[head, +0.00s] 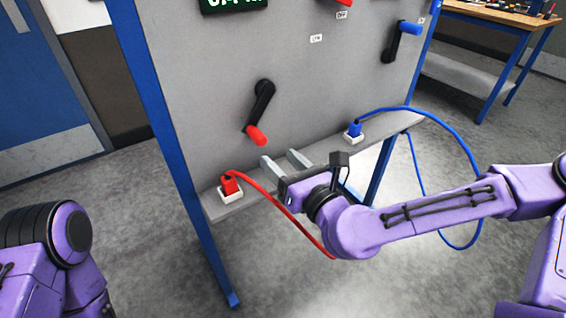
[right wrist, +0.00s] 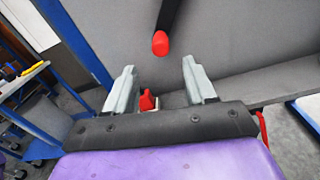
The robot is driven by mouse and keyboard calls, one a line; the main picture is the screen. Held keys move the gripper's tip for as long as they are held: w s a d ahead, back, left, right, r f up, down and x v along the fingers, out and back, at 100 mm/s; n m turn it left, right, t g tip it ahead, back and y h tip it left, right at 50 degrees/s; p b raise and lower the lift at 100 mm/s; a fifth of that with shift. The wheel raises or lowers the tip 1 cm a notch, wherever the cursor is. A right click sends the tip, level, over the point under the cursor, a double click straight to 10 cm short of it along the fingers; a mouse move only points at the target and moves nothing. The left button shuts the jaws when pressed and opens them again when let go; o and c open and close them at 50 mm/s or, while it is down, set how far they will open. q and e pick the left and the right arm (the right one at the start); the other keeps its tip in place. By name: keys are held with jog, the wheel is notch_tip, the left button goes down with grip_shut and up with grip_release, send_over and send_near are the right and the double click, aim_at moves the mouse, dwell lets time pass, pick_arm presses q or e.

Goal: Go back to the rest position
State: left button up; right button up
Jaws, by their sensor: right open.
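My right gripper (head: 281,161) is open and empty in front of the grey panel, above its ledge. In the right wrist view its two fingers (right wrist: 158,65) stand apart with nothing between them. A black crank handle with a red grip (head: 257,135) is on the panel up and left of the fingers, apart from them. The red grip also shows beyond the fingertips in the right wrist view (right wrist: 160,43). A red plug (head: 230,184) sits in a white socket on the ledge, left of my right gripper. My left gripper is out of view; only part of my left arm shows.
The red cable (head: 285,212) runs from the red plug down behind my right wrist. A blue plug (head: 354,130) with a looping blue cable (head: 455,135) is right of the gripper. A blue-grip handle (head: 410,28) is at upper right. A workbench (head: 490,15) stands behind.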

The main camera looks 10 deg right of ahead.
dwell(0.3)
jog(key=s+d+f+n+g+h+p, duration=0.15)
jog(key=s+f+n+g, duration=0.4)
jog(key=f+n, duration=0.6)
jog(key=s+d+f+n+g+h+p, duration=0.1)
jog(key=s+d+f+n+g+h, duration=0.45)
jog(key=f, duration=0.95)
jog(key=s+d+f+n+g+h+p, duration=0.1)
jog(key=s+d+f+n, duration=0.2)
jog(key=s+d+n, duration=0.2)
jog(key=s+d+f+n+g+h+p, duration=0.1)
jog(key=s+d+f+n+p, duration=0.1)
jog(key=s+d+f+n, duration=0.2)
jog(key=s+d+n, duration=0.1)
jog(key=s+d, duration=0.2)
jog(key=s, duration=0.4)
jog(key=shift+d+g+h+p, duration=0.3)
jog(key=shift+d+g, duration=0.1)
jog(key=shift+w, duration=0.1)
